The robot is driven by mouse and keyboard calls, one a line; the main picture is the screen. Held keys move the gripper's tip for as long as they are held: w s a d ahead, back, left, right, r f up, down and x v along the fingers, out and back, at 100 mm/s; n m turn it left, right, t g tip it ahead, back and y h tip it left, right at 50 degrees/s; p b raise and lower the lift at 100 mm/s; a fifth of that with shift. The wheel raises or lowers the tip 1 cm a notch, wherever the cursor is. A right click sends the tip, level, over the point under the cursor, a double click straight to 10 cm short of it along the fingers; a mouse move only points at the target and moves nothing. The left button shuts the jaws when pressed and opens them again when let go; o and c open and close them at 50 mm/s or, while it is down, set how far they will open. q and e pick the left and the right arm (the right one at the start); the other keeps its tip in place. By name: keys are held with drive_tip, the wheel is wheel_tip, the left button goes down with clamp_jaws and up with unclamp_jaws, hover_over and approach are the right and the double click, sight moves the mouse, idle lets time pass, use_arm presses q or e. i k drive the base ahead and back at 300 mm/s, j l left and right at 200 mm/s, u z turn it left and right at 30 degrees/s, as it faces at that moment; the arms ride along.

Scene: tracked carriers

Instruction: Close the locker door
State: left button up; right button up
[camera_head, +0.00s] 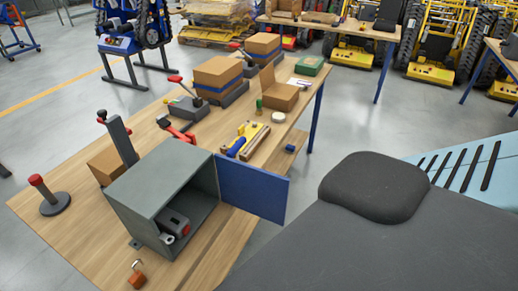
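The locker (160,180) is a grey-green metal box standing on the wooden table, with its open front facing the lower right. Its blue door (252,187) is swung wide open, standing out to the right from the far front edge of the box. A grey object with a round white end (174,224) sits inside on the locker floor. The door's outer face is turned away. Neither of my grippers shows in the head view.
The wooden table (60,235) also bears a red-knobbed stand (50,195), a small padlock-like orange item (137,275) near the front, a yellow-and-blue tool (240,142), and several cardboard boxes (218,73) farther back. A large dark grey surface fills the lower right and hides the floor there.

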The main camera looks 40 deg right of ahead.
sight(262, 193)
drive_tip(key=l+u, duration=0.45)
drive_tip(key=u, duration=0.25)
drive_tip(key=k+l+u, duration=0.1)
drive_tip(key=l, duration=0.2)
drive_tip(key=l+u, duration=0.15)
drive_tip(key=l, duration=0.15)
drive_tip(key=k+l+u, duration=0.1)
drive_tip(key=k+l, duration=0.15)
drive_tip(key=l, duration=0.2)
drive_tip(key=k+l, duration=0.1)
drive_tip(key=l, duration=0.25)
drive_tip(key=k+l, duration=0.15)
drive_tip(key=l, duration=0.2)
drive_tip(key=k+l+u, duration=0.1)
drive_tip(key=l, duration=0.25)
drive_tip(key=k+l, duration=0.15)
drive_tip(key=l, duration=0.15)
drive_tip(key=i+l+u, duration=0.1)
drive_tip(key=l, duration=0.25)
drive_tip(key=i, duration=0.05)
